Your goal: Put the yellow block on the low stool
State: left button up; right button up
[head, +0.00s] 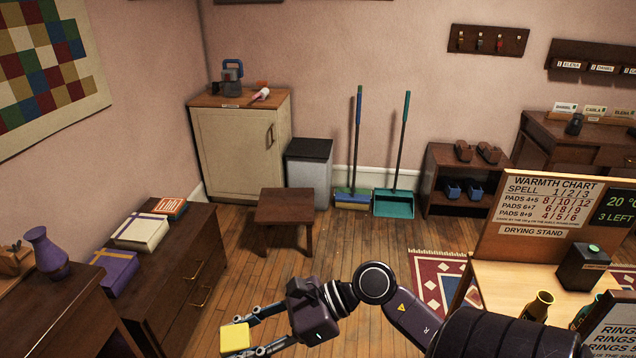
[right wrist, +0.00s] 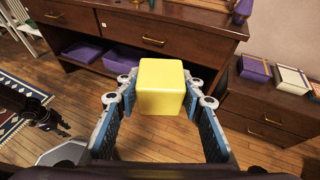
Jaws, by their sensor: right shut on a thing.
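The yellow block (head: 235,338) is at the bottom of the head view, held in my right gripper (head: 250,336). In the right wrist view the yellow block (right wrist: 161,87) sits between the two fingers of my right gripper (right wrist: 160,100), which is shut on it. The low stool (head: 285,207) is a small dark brown wooden stool standing on the floor in the middle left of the head view. Its top is bare. The block is apart from the stool, nearer to me.
A cream cabinet (head: 238,148) and a grey bin (head: 309,172) stand behind the stool. A brown dresser (head: 176,262) with boxes is on the left. A table with a warmth chart (head: 543,207) is on the right. The wooden floor before the stool is clear.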

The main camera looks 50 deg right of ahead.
aim_at(300, 212)
jog(key=i+l+z, duration=0.2)
jog(key=z, duration=0.25)
jog(key=i+z, duration=1.1)
jog(key=z, duration=0.15)
jog(key=i+u, duration=0.25)
jog(key=i, duration=0.25)
jog(key=i+l+u, duration=0.2)
jog(key=i, duration=0.25)
jog(key=i+l+u, duration=0.25)
jog(key=i, duration=0.2)
jog(key=i+l+u, duration=0.25)
jog(key=i, duration=0.2)
